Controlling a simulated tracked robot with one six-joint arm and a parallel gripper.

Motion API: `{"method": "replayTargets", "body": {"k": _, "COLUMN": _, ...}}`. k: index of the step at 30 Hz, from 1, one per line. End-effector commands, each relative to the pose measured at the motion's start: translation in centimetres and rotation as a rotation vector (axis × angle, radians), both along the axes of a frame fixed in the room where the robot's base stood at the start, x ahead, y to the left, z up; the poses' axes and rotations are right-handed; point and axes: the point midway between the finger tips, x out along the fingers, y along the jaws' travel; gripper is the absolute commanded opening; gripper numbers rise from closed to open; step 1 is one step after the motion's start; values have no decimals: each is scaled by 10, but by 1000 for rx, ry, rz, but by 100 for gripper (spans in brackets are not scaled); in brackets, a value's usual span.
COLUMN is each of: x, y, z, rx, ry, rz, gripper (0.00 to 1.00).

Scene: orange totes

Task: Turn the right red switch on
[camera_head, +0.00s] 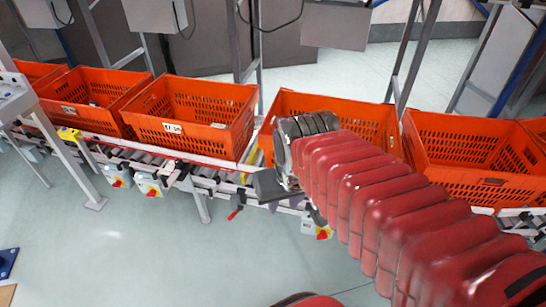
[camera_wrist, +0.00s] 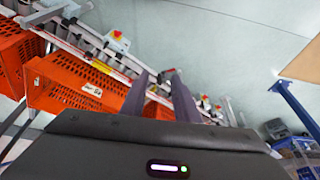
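The frames do not settle which is the task's right switch. My gripper (camera_head: 270,185) is over the conveyor edge, right of the pair and apart from it. In the wrist view its two dark fingers (camera_wrist: 160,76) stand apart with nothing between them. One red switch (camera_wrist: 117,34) shows beyond them, up and left; small red spots at right are unclear.
Orange totes (camera_head: 190,143) stand in a row on the roller conveyor (camera_head: 205,172). A red lever (camera_head: 235,214) hangs below the conveyor near my gripper. A grey post (camera_head: 75,160) stands at left. The pale floor in front is mostly clear.

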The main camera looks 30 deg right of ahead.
Motion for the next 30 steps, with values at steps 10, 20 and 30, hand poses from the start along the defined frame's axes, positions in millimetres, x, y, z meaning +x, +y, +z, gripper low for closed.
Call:
{"method": "replayTargets", "body": {"k": 10, "x": -9, "y": 55, "z": 39, "rx": -8, "ry": -155, "rz": 183, "gripper": 28}}
{"method": "replayTargets", "body": {"k": 20, "x": -10, "y": 59, "z": 41, "rx": -8, "ry": -161, "rz": 197, "gripper": 28}}
{"method": "replayTargets", "body": {"k": 30, "x": -10, "y": 58, "z": 41, "rx": -7, "ry": -161, "rz": 196, "gripper": 31}}
